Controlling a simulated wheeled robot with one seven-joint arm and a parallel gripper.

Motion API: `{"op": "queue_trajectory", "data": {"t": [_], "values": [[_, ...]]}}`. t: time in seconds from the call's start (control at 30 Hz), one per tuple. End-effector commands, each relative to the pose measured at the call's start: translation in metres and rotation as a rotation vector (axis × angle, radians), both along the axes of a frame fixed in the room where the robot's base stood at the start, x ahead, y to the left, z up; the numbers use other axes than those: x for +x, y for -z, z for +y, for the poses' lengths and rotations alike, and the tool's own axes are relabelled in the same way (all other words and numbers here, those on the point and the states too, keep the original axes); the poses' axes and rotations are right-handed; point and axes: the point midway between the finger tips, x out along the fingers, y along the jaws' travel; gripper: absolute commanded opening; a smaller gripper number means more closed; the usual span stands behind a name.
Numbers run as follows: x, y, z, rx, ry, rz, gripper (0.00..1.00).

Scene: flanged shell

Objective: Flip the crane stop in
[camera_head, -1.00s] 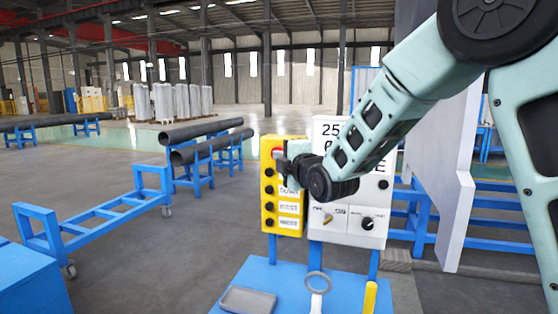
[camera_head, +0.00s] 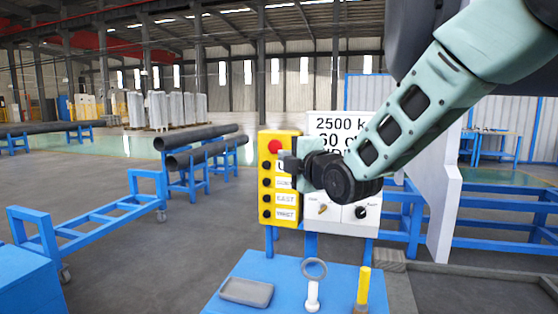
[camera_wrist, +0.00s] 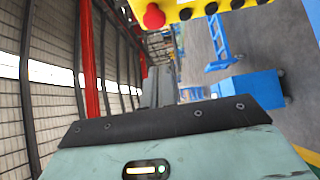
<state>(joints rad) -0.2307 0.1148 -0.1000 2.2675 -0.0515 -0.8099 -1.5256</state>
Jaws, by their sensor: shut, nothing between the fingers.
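The crane stop looks to be the round red button (camera_head: 275,146) at the top of the yellow control box (camera_head: 265,208). Black buttons with labels run down the box below it. The red button also shows in the wrist view (camera_wrist: 154,16), on the yellow box (camera_wrist: 185,13) at the top edge. I cannot tell whether the button is pressed in or out. My gripper (camera_head: 287,164) is shut and empty. In the head view it overlaps the upper right part of the box, just below and right of the red button, hiding some labels. Contact with the box is not clear.
A white panel (camera_head: 330,125) with two knobs stands right of the box, partly behind my arm. Below is a blue table (camera_head: 285,268) holding a grey tray (camera_head: 246,291), a ring-topped white piece (camera_head: 313,290) and a yellow-handled item (camera_head: 364,285). Blue pipe racks stand left.

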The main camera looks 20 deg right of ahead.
Motion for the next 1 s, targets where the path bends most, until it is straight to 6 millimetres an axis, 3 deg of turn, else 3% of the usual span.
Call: {"op": "queue_trajectory", "data": {"t": [0.23, 0.83, 0.93, 1.0], "values": [[-0.026, 0.0, -0.004, 0.0, 0.0, -0.002, 0.0], [-0.029, 0.001, -0.003, 0.003, -0.002, 0.005, 0.0], [-0.035, 0.015, 0.009, 0.059, -0.021, 0.081, 0.0], [-0.046, 0.036, 0.027, 0.143, -0.041, 0.198, 0.0]]}}
